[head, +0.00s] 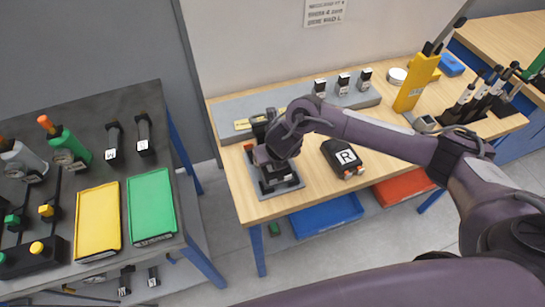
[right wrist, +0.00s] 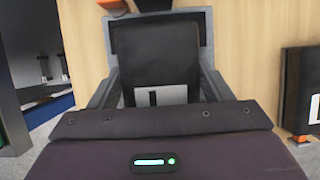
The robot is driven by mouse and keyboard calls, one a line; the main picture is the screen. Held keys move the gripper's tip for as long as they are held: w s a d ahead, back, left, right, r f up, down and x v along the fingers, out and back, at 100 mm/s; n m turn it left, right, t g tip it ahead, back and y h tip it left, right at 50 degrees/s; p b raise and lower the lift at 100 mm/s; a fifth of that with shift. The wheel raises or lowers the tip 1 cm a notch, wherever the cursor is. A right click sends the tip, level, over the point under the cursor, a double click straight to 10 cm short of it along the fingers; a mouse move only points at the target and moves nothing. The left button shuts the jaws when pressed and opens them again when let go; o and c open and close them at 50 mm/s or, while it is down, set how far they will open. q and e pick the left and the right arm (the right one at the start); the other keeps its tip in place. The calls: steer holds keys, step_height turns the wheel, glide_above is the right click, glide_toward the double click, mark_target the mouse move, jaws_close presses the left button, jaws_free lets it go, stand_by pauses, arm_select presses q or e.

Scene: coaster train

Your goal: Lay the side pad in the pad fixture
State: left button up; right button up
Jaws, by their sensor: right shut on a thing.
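The grey pad fixture (head: 292,188) lies at the left front of the wooden bench. In the right wrist view its grey frame (right wrist: 206,50) surrounds a black panel. My right gripper (head: 270,162) is directly over the fixture and covers much of it. It is shut on the side pad (right wrist: 150,50), which appears as a black piece with a white label at its lower edge. My left gripper is not in view.
A black block marked R (head: 344,158) stands on the bench right of the fixture. A grey rail (head: 236,112) with small labelled blocks runs behind. A yellow holder (head: 415,82) is further right. A dark table with a yellow tray (head: 97,220) and green tray (head: 152,205) stands left, across a gap.

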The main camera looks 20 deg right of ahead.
steer(key=shift+f+b, duration=0.65)
steer(key=shift+f, duration=0.05)
steer(key=o, duration=1.3)
steer(key=shift+r, duration=0.1)
steer(key=shift+r+p, duration=3.5)
steer(key=shift+r, duration=0.45)
